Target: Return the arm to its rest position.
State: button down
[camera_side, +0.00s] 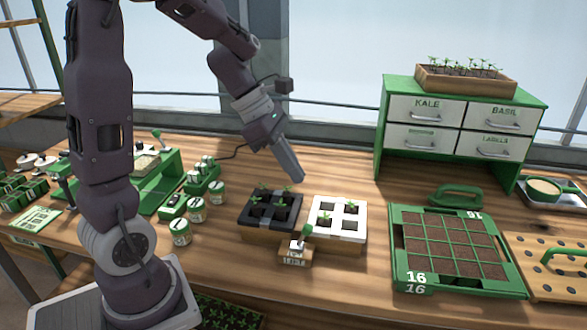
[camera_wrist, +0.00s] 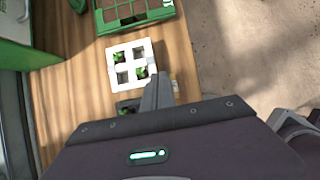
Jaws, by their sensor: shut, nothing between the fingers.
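My gripper (camera_side: 299,176) is in the air above the bench, over the gap between the black seedling tray and the white seedling tray. Its fingers are together with nothing between them; they also show in the wrist view (camera_wrist: 158,78). The black tray (camera_side: 272,229) holds green seedlings in its cells. The white tray (camera_side: 357,207) has a few seedlings, and it also shows just beyond the fingertips in the wrist view (camera_wrist: 148,43). The fingers touch neither tray in the side view. In the wrist view the gripper body hides most of the black tray.
A green 16-cell soil tray (camera_side: 397,245) lies at the right, beside a perforated wooden board (camera_side: 527,275). A green drawer cabinet (camera_side: 381,125) stands behind. A small labelled block (camera_side: 295,254) sits in front of the trays. Several jars (camera_side: 181,236) stand left. Bare bench lies at front centre.

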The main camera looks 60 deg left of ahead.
jog(key=w+d+r+n+t+y, duration=0.2)
jog(key=w+r+n+t, duration=0.45)
jog(key=r+n, duration=0.3)
jog(key=s+a+r+n+t+y, duration=0.25)
jog(key=s+r+n+y, duration=0.3)
jog(key=n, duration=1.15)
jog(key=s+d+f+n+g+h, duration=0.1)
jog(key=s+d+f+n+g, duration=0.2)
jog(key=s+n, duration=0.6)
jog(key=s+d+f+n+g+h, duration=0.2)
jog(key=s+d+f+n+g, duration=0.2)
jog(key=s+n, duration=0.5)
notch_tip(320, 180, down, 3)
jog(key=shift+s+d+r+g, duration=0.2)
jog(key=shift+s+d+g, duration=0.15)
jog(key=shift+d, duration=0.9)
